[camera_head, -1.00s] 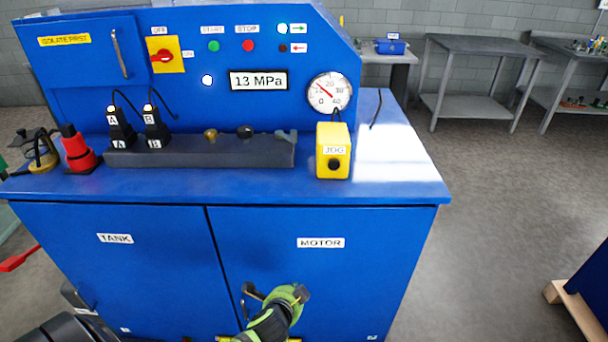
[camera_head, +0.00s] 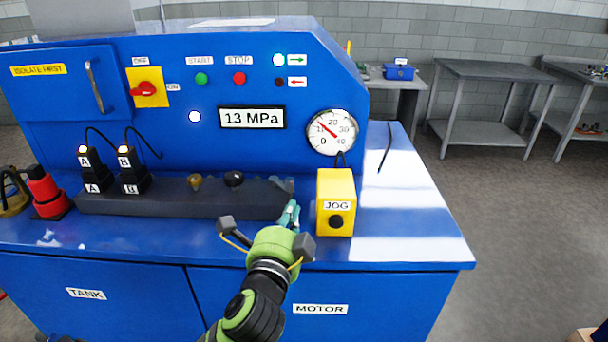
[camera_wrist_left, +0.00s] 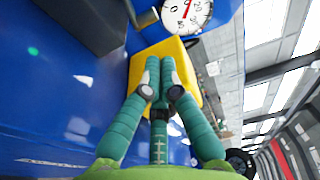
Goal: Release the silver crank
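The grey-silver crank (camera_head: 283,183) shows as a small handle at the right end of the dark block (camera_head: 130,203) on the blue bench. My left gripper (camera_head: 290,213) is just in front of and below it, left of the yellow JOG box. In the left wrist view its teal fingers (camera_wrist_left: 158,80) come together at the tips, and I see nothing held between them. They appear apart from the crank, though the fingertips partly overlap it in the head view. My right gripper is not in view.
A brass knob (camera_head: 194,182) and a black knob (camera_head: 234,179) stand along the block. The yellow JOG box (camera_head: 336,190) is close on the right. Plugs A and B (camera_head: 132,172) and a red-and-black item (camera_head: 46,192) are left.

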